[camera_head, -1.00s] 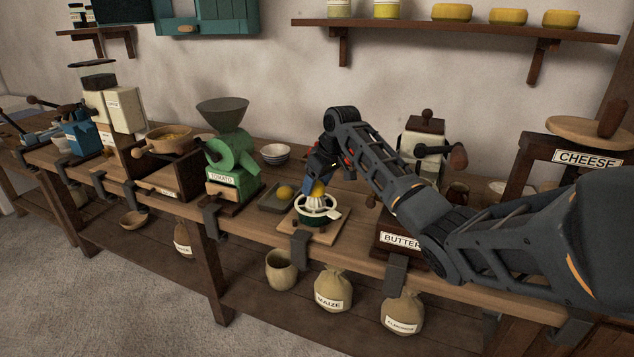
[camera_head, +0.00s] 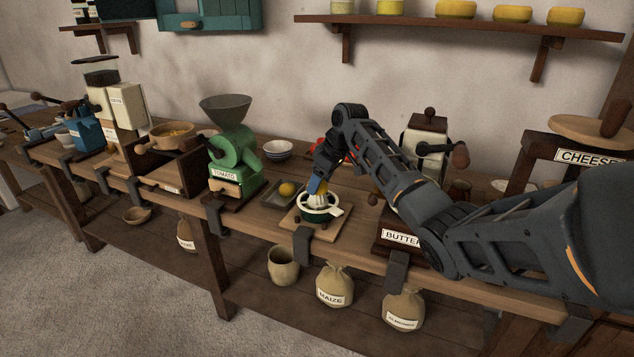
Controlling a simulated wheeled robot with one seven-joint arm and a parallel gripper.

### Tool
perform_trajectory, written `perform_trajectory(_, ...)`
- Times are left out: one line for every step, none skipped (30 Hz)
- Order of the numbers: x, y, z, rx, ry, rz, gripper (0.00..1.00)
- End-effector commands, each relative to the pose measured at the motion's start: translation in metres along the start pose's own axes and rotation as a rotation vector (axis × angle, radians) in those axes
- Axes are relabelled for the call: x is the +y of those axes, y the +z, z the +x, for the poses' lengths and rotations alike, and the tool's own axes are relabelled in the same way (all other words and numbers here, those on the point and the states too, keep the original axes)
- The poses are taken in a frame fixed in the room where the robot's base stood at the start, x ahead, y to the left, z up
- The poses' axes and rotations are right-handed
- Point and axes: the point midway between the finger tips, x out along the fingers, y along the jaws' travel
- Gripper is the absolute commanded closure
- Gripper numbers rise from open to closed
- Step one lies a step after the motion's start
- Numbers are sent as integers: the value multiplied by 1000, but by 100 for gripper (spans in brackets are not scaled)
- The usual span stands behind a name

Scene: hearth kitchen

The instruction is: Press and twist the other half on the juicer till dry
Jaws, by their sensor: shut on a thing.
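The juicer (camera_head: 318,210) has a white ribbed top and a dark green base. It stands on a light wooden board near the bench's front edge. My gripper (camera_head: 319,186) points down over it, shut on a yellow lemon half (camera_head: 323,187). The half is at the top of the juicer's cone; whether it presses on the cone is too small to tell. The fingers partly hide the held half.
A green tomato mill (camera_head: 234,160) and a white bowl (camera_head: 278,150) stand left of the juicer. The butter churn box (camera_head: 400,236) and a white-and-brown grinder (camera_head: 425,140) are close on the right, by my arm. A clamp (camera_head: 303,245) grips the front edge.

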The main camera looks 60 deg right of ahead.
Motion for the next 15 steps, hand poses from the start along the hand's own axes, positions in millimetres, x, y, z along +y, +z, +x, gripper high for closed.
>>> perform_trajectory(-4, 5, 5, -14, -3, 20, 68)
perform_trajectory(-4, 5, 5, -13, 1, 30, 68)
perform_trajectory(-4, 5, 5, -13, 7, 45, 68)
perform_trajectory(-4, 5, 5, -13, 12, 55, 68)
perform_trajectory(-3, 5, 5, -13, 17, 66, 68)
perform_trajectory(-3, 5, 5, -13, 22, 82, 68)
perform_trajectory(-3, 5, 5, -14, 27, 92, 68)
perform_trajectory(-3, 5, 5, -15, 31, 103, 68)
perform_trajectory(-3, 5, 5, -15, 37, 118, 68)
perform_trajectory(-3, 6, 5, -15, 41, 128, 67)
perform_trajectory(-3, 6, 5, -15, 46, 139, 68)
perform_trajectory(-3, 6, 5, -15, 53, 154, 68)
perform_trajectory(-3, 5, 4, -15, 58, 164, 68)
perform_trajectory(-3, 5, 4, -14, 62, 176, 68)
perform_trajectory(-3, 5, 4, -14, 69, 191, 68)
